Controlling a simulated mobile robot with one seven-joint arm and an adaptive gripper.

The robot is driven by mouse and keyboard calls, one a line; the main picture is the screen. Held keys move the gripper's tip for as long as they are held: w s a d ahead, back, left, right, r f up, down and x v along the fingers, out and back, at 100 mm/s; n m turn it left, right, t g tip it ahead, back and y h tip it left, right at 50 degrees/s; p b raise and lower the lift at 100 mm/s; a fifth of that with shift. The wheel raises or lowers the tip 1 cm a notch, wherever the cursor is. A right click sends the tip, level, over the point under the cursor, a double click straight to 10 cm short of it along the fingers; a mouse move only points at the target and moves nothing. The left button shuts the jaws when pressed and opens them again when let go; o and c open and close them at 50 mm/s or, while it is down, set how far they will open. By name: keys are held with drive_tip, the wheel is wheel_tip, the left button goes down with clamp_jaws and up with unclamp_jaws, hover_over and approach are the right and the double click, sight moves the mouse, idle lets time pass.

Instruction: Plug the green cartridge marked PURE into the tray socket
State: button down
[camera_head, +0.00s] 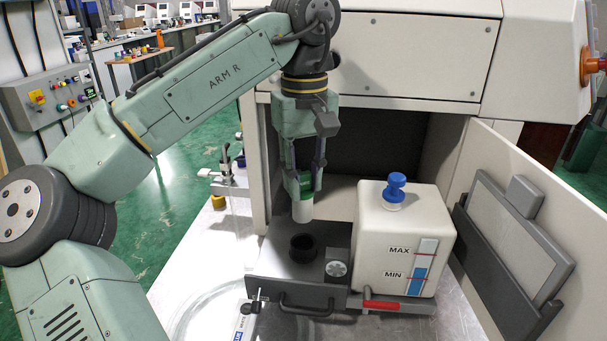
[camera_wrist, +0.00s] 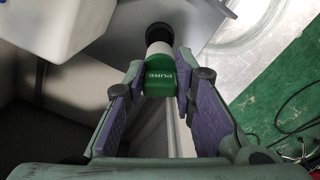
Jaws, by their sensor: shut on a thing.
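The green cartridge marked PURE (camera_wrist: 160,77) is held between my gripper's purple-padded fingers, with its white end pointing away from the gripper. In the head view, my gripper (camera_head: 305,182) is shut on the cartridge, whose white lower end (camera_head: 302,211) hangs upright above the tray. The dark round tray socket (camera_head: 302,247) stands on the dark tray (camera_head: 275,262), below the cartridge with a visible gap. In the wrist view, the black socket (camera_wrist: 158,34) shows just past the cartridge's white end, partly hidden by it.
A white tank (camera_head: 405,235) with a blue cap and MAX/MIN marks stands right of the socket. A red-handled lever (camera_head: 380,305) lies in front of it. The machine's open door (camera_head: 530,230) is at the right. Bare metal table lies left of the tray.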

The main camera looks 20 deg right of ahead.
sight(305, 222)
drive_tip(key=shift+s+r+p, duration=0.1)
drive_tip(key=shift+r+p, duration=0.05)
drive_tip(key=shift+p, duration=0.15)
drive_tip(key=shift+s+f, duration=0.1)
drive_tip(key=shift+f, duration=0.25)
drive_tip(key=shift+f+b, duration=1.15)
drive_tip(key=shift+f, duration=0.95)
drive_tip(key=shift+p, duration=0.9)
drive_tip(key=shift+f+b, duration=0.75)
drive_tip(key=shift+f, duration=1.15)
drive_tip(key=shift+s+f+p, duration=0.15)
drive_tip(key=shift+f+p, duration=0.15)
drive_tip(key=shift+f, duration=0.15)
drive_tip(key=c, duration=1.3)
unclamp_jaws()
drive_tip(key=shift+f, duration=0.1)
drive_tip(key=shift+c, duration=0.2)
drive_tip(key=shift+o, duration=0.5)
